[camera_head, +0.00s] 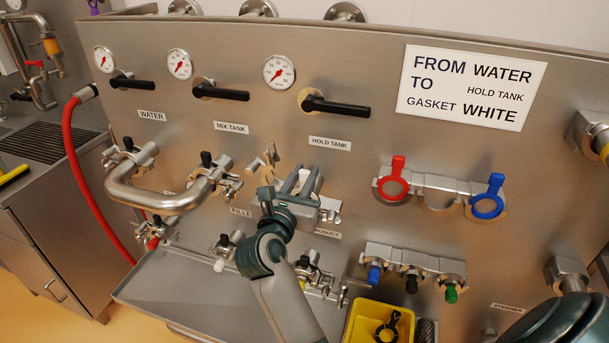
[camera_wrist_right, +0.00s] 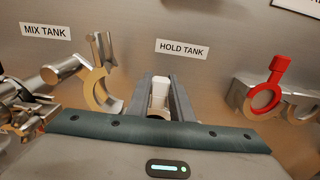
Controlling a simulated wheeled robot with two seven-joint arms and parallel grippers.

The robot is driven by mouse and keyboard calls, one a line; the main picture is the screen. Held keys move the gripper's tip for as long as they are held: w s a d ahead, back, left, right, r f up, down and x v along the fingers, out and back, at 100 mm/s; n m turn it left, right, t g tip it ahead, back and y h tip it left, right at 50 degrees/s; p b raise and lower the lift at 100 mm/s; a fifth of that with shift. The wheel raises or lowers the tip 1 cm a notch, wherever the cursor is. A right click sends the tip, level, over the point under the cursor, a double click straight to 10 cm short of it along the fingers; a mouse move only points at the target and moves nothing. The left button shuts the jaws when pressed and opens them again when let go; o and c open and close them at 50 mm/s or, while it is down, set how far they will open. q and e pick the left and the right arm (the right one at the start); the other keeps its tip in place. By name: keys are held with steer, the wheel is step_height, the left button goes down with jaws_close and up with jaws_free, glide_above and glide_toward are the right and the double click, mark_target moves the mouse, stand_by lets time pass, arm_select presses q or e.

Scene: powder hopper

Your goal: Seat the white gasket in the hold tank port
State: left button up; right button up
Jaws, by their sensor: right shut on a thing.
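My right gripper (camera_head: 304,180) is at the panel, just below the HOLD TANK label (camera_head: 330,143). Its two grey fingers are shut on the white gasket, whose white tab (camera_wrist_right: 160,92) shows between them in the wrist view. The gasket's ring is hidden, so I cannot tell whether it touches the port. The hold tank port is mostly hidden behind the gripper. An open metal clamp (camera_head: 264,162) hangs at its left, and its curved half (camera_wrist_right: 97,90) shows in the wrist view. My left gripper is not in view.
A rack at right holds a red gasket (camera_head: 394,184) and a blue gasket (camera_head: 486,200), with an empty cradle (camera_head: 437,200) between them. A bent pipe (camera_head: 150,200) joins ports at left. A yellow bin (camera_head: 365,320) and a steel tray (camera_head: 185,290) lie below.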

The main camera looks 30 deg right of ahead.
steer(key=shift+f, duration=0.3)
stand_by(0.5)
steer(key=o, duration=0.9)
steer(key=shift+w, duration=0.1)
steer(key=shift+d, duration=0.1)
steer(key=shift+r, duration=0.1)
